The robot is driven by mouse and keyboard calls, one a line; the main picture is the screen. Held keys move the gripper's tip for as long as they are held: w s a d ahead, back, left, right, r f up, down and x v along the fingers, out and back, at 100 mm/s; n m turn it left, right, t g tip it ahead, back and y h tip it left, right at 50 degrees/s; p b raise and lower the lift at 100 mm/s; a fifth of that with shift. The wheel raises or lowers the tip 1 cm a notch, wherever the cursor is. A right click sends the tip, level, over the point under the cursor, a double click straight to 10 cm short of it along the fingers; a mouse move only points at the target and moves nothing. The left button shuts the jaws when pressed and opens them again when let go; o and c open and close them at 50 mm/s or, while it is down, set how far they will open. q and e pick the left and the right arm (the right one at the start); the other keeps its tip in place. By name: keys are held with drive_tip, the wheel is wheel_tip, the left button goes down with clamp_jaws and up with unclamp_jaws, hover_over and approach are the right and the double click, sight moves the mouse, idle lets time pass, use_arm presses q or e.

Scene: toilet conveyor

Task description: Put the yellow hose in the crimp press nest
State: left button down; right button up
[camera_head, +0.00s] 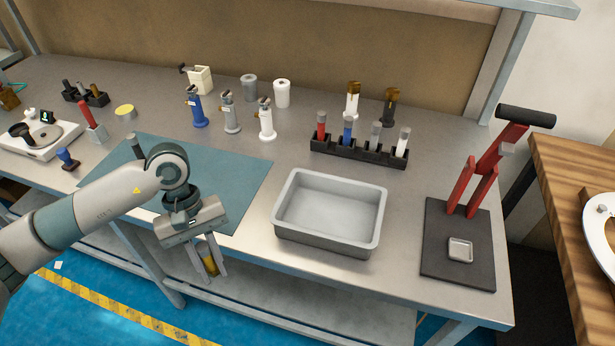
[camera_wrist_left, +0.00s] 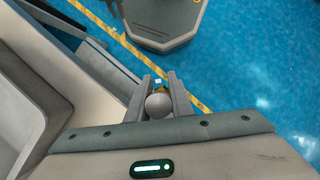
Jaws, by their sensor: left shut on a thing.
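My left gripper (camera_head: 206,268) is shut on the yellow hose (camera_head: 210,264), in front of the bench's front edge, over the floor. The hose shows as a yellow piece between the fingers, and much of it is hidden by them. In the left wrist view a round grey end (camera_wrist_left: 158,106) sits between the two fingers (camera_wrist_left: 160,98), with a little yellow beyond it. The crimp press (camera_head: 482,168), with a red lever and black handle, stands at the bench's right end. Its small silver nest (camera_head: 460,250) lies on the dark base plate (camera_head: 440,262) and looks empty. My right gripper is not in view.
A grey metal bin (camera_head: 330,243) stands between my left gripper and the press. Behind it is a black rack (camera_head: 350,152) holding several coloured hoses. A blue-green mat (camera_head: 235,170) lies left of the bin. Several bottle-like tools (camera_head: 231,115) stand farther back.

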use_arm(q)
drive_tip(key=f+m, duration=0.1)
drive_tip(key=m, duration=0.1)
drive_tip(key=s+a+f+m+y, duration=0.1)
drive_tip(key=s+f+m+y, duration=0.1)
drive_tip(key=f+m, duration=0.1)
drive_tip(key=shift+s+a+m+g, duration=0.1)
drive_tip(key=shift+a+m+g, duration=0.2)
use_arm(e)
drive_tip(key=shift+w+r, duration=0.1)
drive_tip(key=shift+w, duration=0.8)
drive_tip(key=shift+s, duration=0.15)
